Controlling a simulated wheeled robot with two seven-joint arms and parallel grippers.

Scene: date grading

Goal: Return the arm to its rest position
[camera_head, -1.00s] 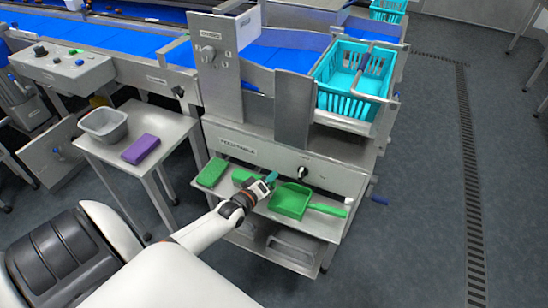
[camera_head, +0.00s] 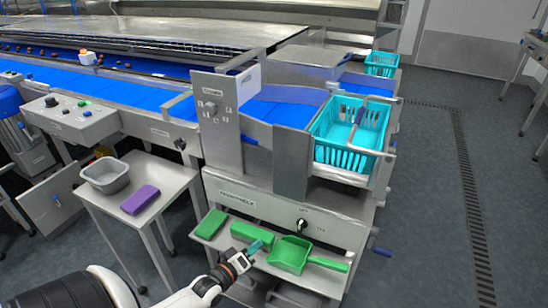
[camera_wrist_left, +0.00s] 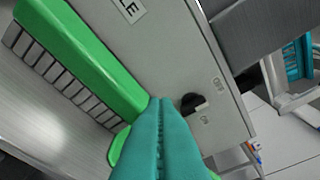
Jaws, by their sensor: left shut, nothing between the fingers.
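My left gripper (camera_head: 257,246) has teal fingers. In the head view it is in front of the machine's lower shelf, between a green brush (camera_head: 250,231) and a green dustpan (camera_head: 290,254). In the left wrist view its two fingers (camera_wrist_left: 162,140) are pressed together with nothing between them. The green brush (camera_wrist_left: 85,50), with grey bristle blocks, lies behind and left of the fingertips there. The fingers hide part of a green thing behind them. My right gripper is in neither view.
The steel shelf also holds a green block (camera_head: 210,224). A black knob (camera_head: 302,224) is on the panel above; it also shows in the left wrist view (camera_wrist_left: 192,103). A side table holds a grey tub (camera_head: 106,178) and purple block (camera_head: 140,200).

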